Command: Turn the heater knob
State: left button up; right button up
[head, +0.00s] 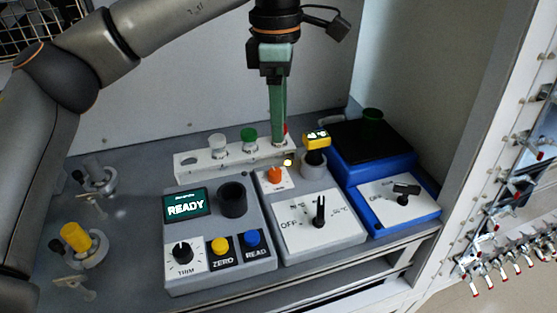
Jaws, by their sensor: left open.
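A grey unit (345,243) in the middle has a white dial plate with OFF and °C marks. Its black knob (319,212) stands up with its bar roughly upright in the picture. An orange part (275,175) and a grey socket holding a yellow-capped item (316,141) are at its back. My left gripper (280,140) points down with green fingers, behind the knob and close to the white rack. It is open and apart from the knob. My right gripper is not in view.
A blue unit (428,208) with a black top and its own black knob (405,190) stands right. A grey READY-display unit (220,268) stands left. A white rack (190,166) holds capped vials behind. Valves (75,238) are at far left; a wall rises right.

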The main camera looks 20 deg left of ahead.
aim_at(275, 171)
pick_arm(q)
jog(key=f, duration=0.8)
jog(key=a+f+b, duration=0.1)
jog(key=f, duration=0.2)
jog(key=shift+w+f, duration=0.15)
jog(key=shift+f, duration=0.25)
grip_shut()
